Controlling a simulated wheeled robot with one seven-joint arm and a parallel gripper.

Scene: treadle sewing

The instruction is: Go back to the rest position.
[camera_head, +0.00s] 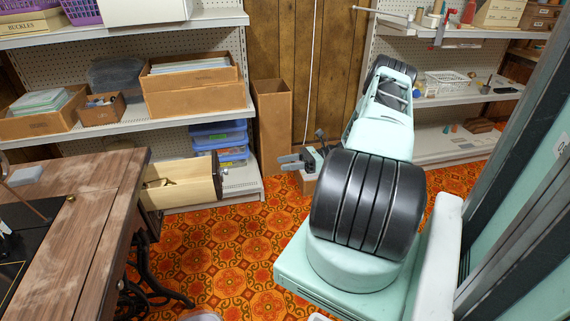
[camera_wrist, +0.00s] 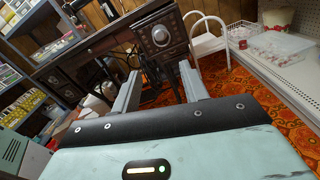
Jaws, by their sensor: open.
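My gripper (camera_head: 291,163) is partly hidden behind my arm in the head view; its grey fingers show past the open drawer. In the wrist view my gripper (camera_wrist: 158,88) has its two fingers wide apart with nothing between them. The treadle sewing table (camera_head: 98,205) stands at the left in the head view, with an open wooden drawer (camera_head: 178,192) sticking out toward the right. A small tan item lies in the drawer. The table (camera_wrist: 113,37) also shows at the back in the wrist view, apart from the fingers.
Shelves with boxes (camera_head: 195,94) line the back wall, and another shelf (camera_head: 450,99) stands at the right. A tall cardboard box (camera_head: 272,125) stands on the floor between them. Orange patterned floor (camera_head: 220,260) is clear between the table and my arm. A white step stool (camera_wrist: 208,38) stands beyond the fingers.

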